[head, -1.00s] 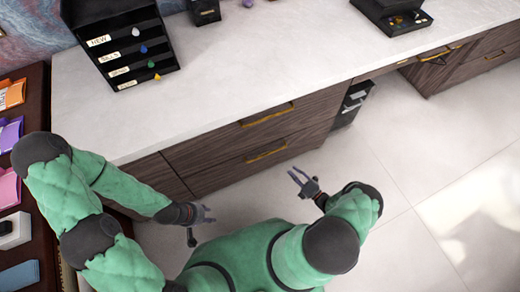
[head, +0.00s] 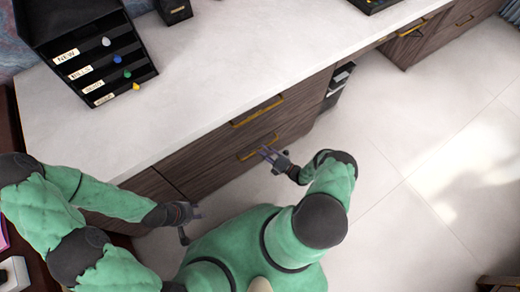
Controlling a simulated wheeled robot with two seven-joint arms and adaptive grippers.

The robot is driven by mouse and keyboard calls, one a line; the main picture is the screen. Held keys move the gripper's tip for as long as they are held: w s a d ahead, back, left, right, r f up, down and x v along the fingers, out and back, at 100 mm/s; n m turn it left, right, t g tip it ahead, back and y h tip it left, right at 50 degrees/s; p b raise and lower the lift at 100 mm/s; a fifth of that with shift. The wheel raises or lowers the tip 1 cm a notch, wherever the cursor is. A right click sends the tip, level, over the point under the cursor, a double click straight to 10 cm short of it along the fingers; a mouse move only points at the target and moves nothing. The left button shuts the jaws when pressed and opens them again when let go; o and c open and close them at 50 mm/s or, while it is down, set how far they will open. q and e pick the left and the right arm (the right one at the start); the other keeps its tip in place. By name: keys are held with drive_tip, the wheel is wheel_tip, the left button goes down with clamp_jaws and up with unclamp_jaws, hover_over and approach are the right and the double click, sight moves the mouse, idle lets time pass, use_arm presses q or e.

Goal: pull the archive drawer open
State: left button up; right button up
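A dark wood cabinet under the desk has two stacked drawer fronts, both shut. The upper drawer (head: 205,152) has a gold bar handle (head: 257,111). The lower drawer (head: 215,176) also has a gold handle (head: 252,149). No label shows on either front, so I cannot tell which is the archive drawer. My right gripper (head: 264,153) is at the right part of the lower handle in the picture; its fingers look apart, and contact is unclear. My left gripper (head: 196,210) is open and empty, low before the cabinet and left of the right gripper.
A black organizer (head: 85,40) with labelled slots and coloured knobs stands on the pale desktop (head: 200,80). A black holder (head: 173,10) stands beside it. Another gold-handled drawer (head: 412,27) is at far right. The pale floor (head: 400,150) on the right is clear.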

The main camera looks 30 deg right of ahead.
drive_tip(key=shift+x, duration=1)
drive_tip(key=shift+s, duration=0.1)
clamp_jaws()
